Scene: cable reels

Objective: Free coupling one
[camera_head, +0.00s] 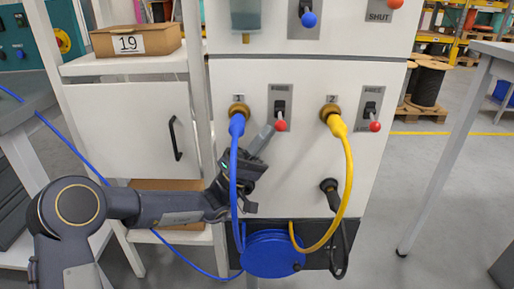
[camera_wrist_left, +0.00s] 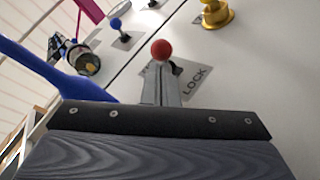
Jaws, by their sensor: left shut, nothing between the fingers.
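Coupling one (camera_head: 237,115) is a blue hose end seated in a brass socket under a small plate marked 1 on the white panel. Its blue hose (camera_head: 234,180) hangs down. Right of it is a lever with a red ball (camera_head: 281,126) that points down on a grey plate (camera_head: 284,95). My left gripper (camera_head: 269,131) is shut and empty, its fingertips close to the lower left of the red ball. In the left wrist view the red ball (camera_wrist_left: 161,49) shows just past the fingertips, beside the word LOCK (camera_wrist_left: 195,82); contact cannot be told. My right gripper is not in view.
A yellow hose coupling (camera_head: 333,118) and a second red-ball lever (camera_head: 375,126) are to the right. A blue-ball lever (camera_head: 309,19) is above. A blue reel (camera_head: 272,254) and a black cable plug (camera_head: 329,187) are below. A blue hose runs close beside my left wrist.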

